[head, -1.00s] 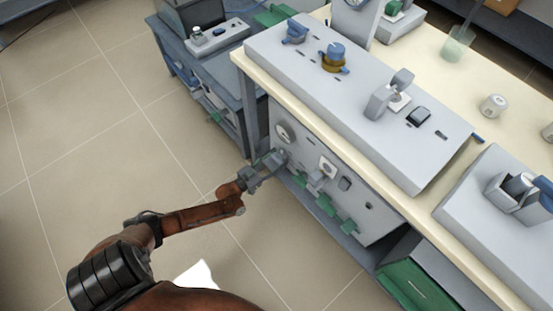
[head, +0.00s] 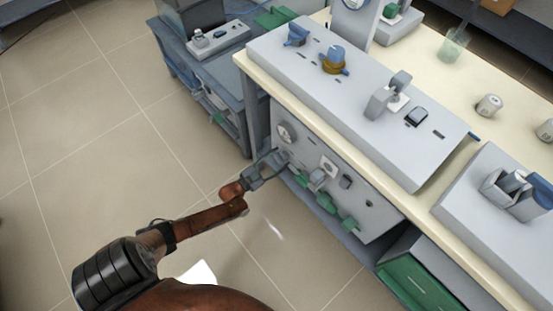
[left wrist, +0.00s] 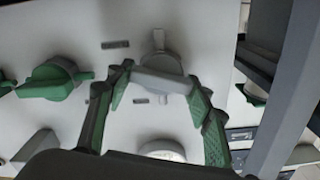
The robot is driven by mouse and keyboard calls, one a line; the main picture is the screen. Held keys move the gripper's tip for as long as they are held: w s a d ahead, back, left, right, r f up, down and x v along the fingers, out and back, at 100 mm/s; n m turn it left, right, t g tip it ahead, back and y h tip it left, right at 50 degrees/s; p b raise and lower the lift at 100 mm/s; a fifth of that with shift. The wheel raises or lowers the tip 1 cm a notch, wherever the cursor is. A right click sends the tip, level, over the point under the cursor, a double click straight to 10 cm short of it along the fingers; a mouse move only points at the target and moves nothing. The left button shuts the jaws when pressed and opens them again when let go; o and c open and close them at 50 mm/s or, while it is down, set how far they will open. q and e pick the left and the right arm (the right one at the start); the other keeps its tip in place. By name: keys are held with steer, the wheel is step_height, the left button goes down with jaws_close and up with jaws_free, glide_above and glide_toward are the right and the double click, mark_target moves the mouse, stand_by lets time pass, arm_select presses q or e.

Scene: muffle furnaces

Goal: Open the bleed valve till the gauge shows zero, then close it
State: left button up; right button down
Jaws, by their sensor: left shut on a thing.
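My left gripper (head: 283,160) is at the grey front panel (head: 375,214), just below the round gauge (head: 286,132). In the left wrist view my left gripper's fingers (left wrist: 160,84) close around the wide grey handle of the bleed valve (left wrist: 160,64). The handle's bar lies crosswise between the fingertips, and a narrow tab points up in that view. The gauge also shows, partly hidden, at the bottom of the left wrist view (left wrist: 162,150). Its needle is too small or too hidden to read. My right gripper is not in view.
A green-handled valve (left wrist: 53,80) sits left of the bleed valve in the left wrist view. More green handles (head: 326,203) line the panel's lower part. A bench leg stands close to the left of the panel. The floor in front (head: 110,130) is clear.

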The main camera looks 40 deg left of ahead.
arm_select(q)
steer(key=m, duration=0.3)
steer(key=shift+d+m+p, duration=0.1)
steer(key=shift+m+p, duration=0.2)
steer(key=shift+m, duration=0.1)
steer(key=m, duration=0.2)
steer(key=shift+f+m, duration=0.2)
steer(key=shift+m, duration=1.1)
steer(key=m, duration=0.3)
steer(key=shift+s+d+f+b, duration=0.1)
steer(key=shift+f+b, duration=0.1)
steer(key=shift+b, duration=0.1)
steer(key=shift+m, duration=1.3)
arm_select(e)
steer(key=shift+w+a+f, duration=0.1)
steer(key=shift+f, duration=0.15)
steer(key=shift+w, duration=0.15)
arm_select(q)
steer(key=o, duration=1.2)
steer(key=shift+r, duration=0.1)
